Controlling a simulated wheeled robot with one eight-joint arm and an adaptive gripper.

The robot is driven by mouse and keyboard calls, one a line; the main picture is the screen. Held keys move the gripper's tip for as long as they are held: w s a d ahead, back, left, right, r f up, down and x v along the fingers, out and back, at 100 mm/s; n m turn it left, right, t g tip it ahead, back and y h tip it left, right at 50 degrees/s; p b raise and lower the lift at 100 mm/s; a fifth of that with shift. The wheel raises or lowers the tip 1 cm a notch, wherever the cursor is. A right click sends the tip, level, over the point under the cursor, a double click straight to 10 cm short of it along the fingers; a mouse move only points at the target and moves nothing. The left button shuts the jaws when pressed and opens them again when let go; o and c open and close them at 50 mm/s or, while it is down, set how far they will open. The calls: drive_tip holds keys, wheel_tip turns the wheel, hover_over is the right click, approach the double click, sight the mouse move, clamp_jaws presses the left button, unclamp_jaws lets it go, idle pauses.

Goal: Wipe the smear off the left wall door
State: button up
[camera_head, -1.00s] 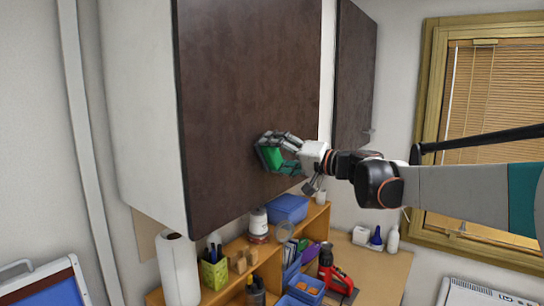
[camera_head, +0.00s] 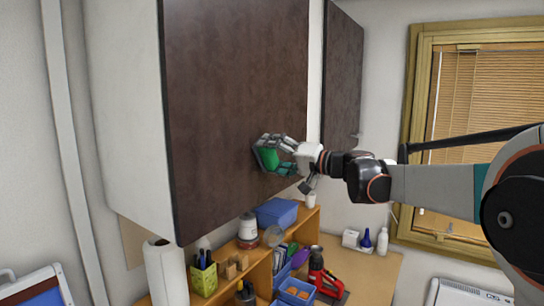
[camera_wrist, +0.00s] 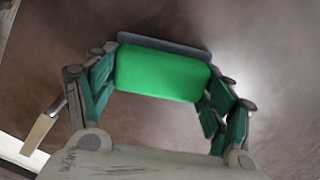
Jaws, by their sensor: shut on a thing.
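The left wall door (camera_head: 235,90) is a dark brown panel on the wall cabinet, and it fills the background of the wrist view (camera_wrist: 270,50). My gripper (camera_head: 271,156) is at its lower right part. In the wrist view my gripper (camera_wrist: 160,85) is shut on a green block with a grey pad (camera_wrist: 160,72) on its far side. The pad side faces the door and appears at or very near its surface; I cannot tell whether it touches. I see no clear smear; the pad and fingers may hide it.
A second dark door (camera_head: 343,75) is to the right. Below stands a wooden shelf (camera_head: 262,275) with a blue bin (camera_head: 277,212), a paper roll (camera_head: 166,272) and a green pen holder (camera_head: 204,277). A window (camera_head: 465,130) is at the right.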

drive_tip(key=shift+v, duration=2.95)
drive_tip(key=shift+v, duration=1.55)
drive_tip(key=shift+b, duration=0.3)
